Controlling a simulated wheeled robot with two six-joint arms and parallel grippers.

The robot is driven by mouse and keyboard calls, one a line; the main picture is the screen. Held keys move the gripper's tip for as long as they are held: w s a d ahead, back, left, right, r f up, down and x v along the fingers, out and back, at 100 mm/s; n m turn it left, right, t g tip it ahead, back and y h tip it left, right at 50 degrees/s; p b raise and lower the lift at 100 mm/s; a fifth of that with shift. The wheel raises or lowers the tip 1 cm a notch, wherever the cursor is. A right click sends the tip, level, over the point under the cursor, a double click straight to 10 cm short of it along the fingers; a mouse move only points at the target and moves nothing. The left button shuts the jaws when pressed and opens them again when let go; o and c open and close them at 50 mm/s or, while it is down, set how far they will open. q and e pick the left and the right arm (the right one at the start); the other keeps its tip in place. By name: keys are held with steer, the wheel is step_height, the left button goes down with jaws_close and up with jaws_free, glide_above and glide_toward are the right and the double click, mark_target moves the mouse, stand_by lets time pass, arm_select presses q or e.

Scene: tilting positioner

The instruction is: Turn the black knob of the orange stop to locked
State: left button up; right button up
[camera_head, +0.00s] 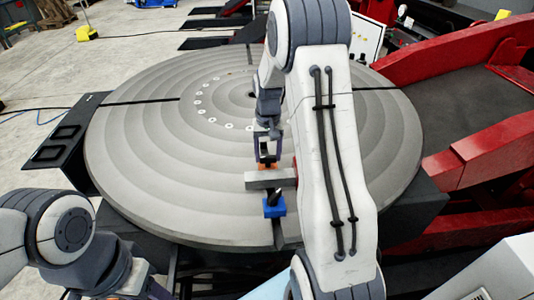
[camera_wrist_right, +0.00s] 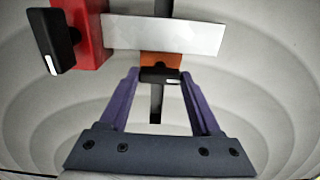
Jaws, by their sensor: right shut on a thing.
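In the head view the orange stop (camera_head: 264,164) shows only as a small patch between the fingers and the bar. My left arm is at the lower left of the head view; its gripper is cut off by the bottom edge, its jaws unclear.
The grey bar (camera_head: 266,180) lies by a red stop (camera_wrist_right: 88,30) with its own black knob (camera_wrist_right: 56,42). A blue stop (camera_head: 274,208) is nearer the table's front edge. The round table (camera_head: 150,160) is otherwise clear. Red beams (camera_head: 480,150) stand at the right.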

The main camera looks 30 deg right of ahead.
mark_target(268, 157)
steer(key=o, duration=1.4)
steer(key=shift+r, duration=0.15)
step_height(268, 157, up, 10)
steer(key=shift+r+b, duration=0.15)
steer(key=shift+b, duration=0.35)
